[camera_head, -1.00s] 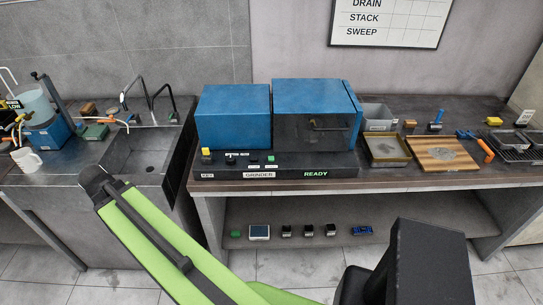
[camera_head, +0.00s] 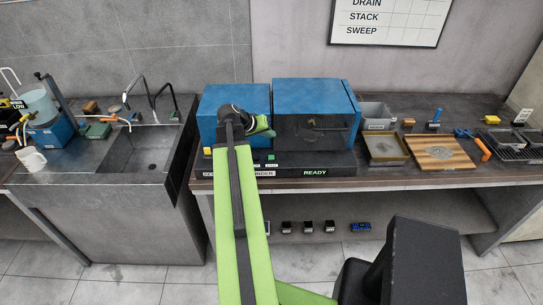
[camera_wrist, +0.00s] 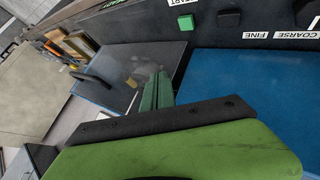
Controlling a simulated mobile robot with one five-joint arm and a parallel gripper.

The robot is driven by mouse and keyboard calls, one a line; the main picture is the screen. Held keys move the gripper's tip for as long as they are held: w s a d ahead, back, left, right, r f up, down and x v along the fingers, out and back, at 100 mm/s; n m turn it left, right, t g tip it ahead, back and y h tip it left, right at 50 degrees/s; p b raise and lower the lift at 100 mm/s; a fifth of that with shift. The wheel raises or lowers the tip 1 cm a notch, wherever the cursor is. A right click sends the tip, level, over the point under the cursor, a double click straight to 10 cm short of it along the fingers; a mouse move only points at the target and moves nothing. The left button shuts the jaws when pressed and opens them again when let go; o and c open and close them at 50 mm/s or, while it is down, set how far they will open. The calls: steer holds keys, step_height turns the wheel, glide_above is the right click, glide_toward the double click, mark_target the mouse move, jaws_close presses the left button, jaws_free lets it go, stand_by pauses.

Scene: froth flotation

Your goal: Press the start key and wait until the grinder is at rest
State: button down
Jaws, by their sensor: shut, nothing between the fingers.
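The blue grinder (camera_head: 312,93) stands on the bench, with a dark front door and handle on its right part. Its black front panel carries a display reading READY (camera_head: 315,172) in green. The green start key (camera_wrist: 185,22) shows at the top of the wrist view beside a partly cut-off START label; it also shows in the head view (camera_head: 271,157), just below my gripper. My gripper (camera_head: 268,131) is in front of the grinder, above the panel. In the wrist view its green fingers (camera_wrist: 157,92) are together and empty, apart from the key.
My arm hides part of the panel and the GRINDER label. Right of the grinder are a grey bin (camera_head: 376,113), a shallow tray (camera_head: 372,141) and a wooden board (camera_head: 462,153). A sink (camera_head: 147,155) is at the left. Small items sit on the lower shelf.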

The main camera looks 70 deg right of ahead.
mark_target(270, 158)
stand_by(0.3)
step_height(270, 158, down, 9)
steer(key=b, duration=0.9)
stand_by(1.6)
steer(key=shift+f+b, duration=0.3)
steer(key=shift+f+b, duration=0.5)
stand_by(0.5)
steer(key=shift+r, duration=0.15)
steer(key=shift+r+p, duration=0.8)
steer(key=shift+p, duration=0.1)
